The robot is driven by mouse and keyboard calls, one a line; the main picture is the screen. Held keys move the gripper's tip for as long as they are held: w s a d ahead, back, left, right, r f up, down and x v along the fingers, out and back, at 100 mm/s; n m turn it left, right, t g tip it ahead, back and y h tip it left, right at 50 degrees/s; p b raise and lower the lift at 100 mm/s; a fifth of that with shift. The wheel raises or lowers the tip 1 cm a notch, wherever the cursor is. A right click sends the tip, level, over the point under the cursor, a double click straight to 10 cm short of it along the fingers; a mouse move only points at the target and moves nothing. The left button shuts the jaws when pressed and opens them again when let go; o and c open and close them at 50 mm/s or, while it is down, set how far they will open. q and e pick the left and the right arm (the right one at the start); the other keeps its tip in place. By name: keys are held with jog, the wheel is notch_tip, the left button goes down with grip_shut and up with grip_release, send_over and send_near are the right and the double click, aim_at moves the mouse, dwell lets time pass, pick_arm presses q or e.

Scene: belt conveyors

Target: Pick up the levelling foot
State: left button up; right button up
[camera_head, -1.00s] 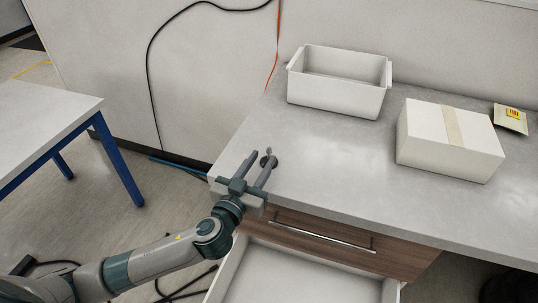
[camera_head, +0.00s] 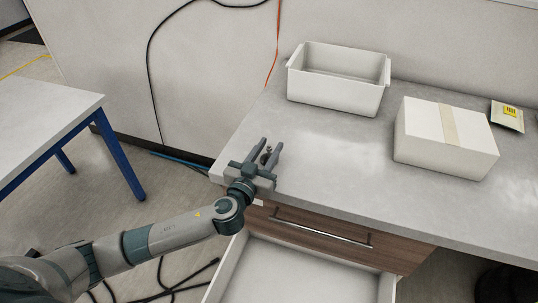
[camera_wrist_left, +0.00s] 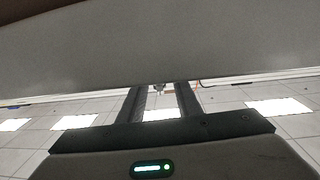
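The levelling foot (camera_head: 266,154) is a small dark metal piece with a thin upright stud, near the left front corner of the grey worktop. My left gripper (camera_head: 265,150) is open, with its two grey fingers spread on either side of the foot. I cannot tell whether either finger touches it. My right gripper is not in view.
The worktop (camera_head: 325,165) is clear around the foot. An empty white bin (camera_head: 335,98) stands at the back and a taped white box (camera_head: 445,158) at the right. An open drawer (camera_head: 300,275) juts out below the front edge. A blue-legged table (camera_head: 50,125) is at left.

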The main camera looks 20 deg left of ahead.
pick_arm(q)
jog(key=w+p, duration=0.1)
jog(key=w, duration=0.2)
jog(key=shift+d, duration=0.15)
jog(key=shift+w+f+p, duration=0.25)
jog(key=shift+w+p, duration=0.1)
jog(key=shift+w, duration=0.05)
jog(key=shift+c, duration=0.7)
grip_shut()
